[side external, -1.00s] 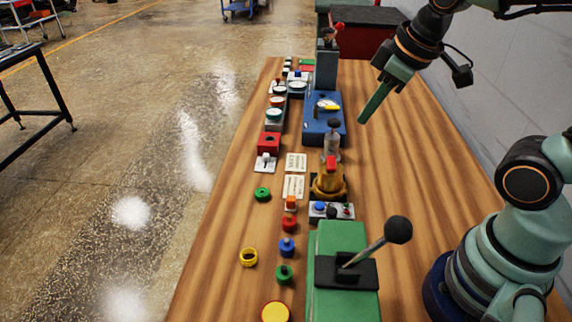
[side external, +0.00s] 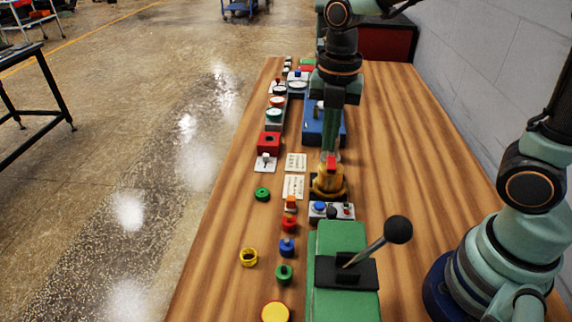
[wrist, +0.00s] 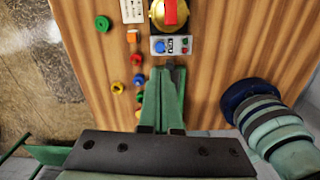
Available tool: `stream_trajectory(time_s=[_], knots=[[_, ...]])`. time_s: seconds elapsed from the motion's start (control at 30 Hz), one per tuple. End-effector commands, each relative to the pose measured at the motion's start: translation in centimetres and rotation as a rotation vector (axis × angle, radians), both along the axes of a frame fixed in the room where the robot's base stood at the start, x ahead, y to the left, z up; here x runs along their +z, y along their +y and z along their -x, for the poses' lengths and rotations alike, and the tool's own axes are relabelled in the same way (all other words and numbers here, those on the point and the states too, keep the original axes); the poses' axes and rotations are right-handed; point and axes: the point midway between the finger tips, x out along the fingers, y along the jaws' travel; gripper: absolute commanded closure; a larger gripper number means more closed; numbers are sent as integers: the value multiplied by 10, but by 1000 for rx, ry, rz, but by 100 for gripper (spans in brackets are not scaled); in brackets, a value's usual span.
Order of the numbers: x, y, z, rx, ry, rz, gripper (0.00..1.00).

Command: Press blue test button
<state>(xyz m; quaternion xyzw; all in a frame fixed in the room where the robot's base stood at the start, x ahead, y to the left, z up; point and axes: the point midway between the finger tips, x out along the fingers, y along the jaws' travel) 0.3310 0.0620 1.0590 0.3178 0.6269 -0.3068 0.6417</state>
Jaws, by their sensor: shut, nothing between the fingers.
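The blue button (side external: 320,207) is a small round cap on the left of a grey control box (side external: 331,216), which also has a dark knob and red and green parts. The blue button also shows in the wrist view (wrist: 159,46), uncovered. In the side external view my gripper (side external: 332,152) points straight down, its green fingers shut and empty. It appears above and behind the control box, around the yellow dome with a red top (side external: 330,180). Its exact height above the table is hard to tell.
A green box (side external: 325,245) with a black-knobbed lever (side external: 397,230) stands in front of the control box. Red (side external: 289,224), blue (side external: 287,247) and green (side external: 284,274) pieces stand to its left. A blue base (side external: 311,125) is behind.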

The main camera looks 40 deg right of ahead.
Motion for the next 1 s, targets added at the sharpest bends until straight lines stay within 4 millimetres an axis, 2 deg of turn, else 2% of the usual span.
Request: stream_trajectory(time_s=[0.2,0.53,0.67,0.77,1.0], knots=[[-5,4,-2,125,25,6,100],[-6,4,-2,131,26,6,100],[-12,4,-1,131,28,7,100],[-23,4,-1,130,31,7,100],[-69,4,0,130,33,8,100]])
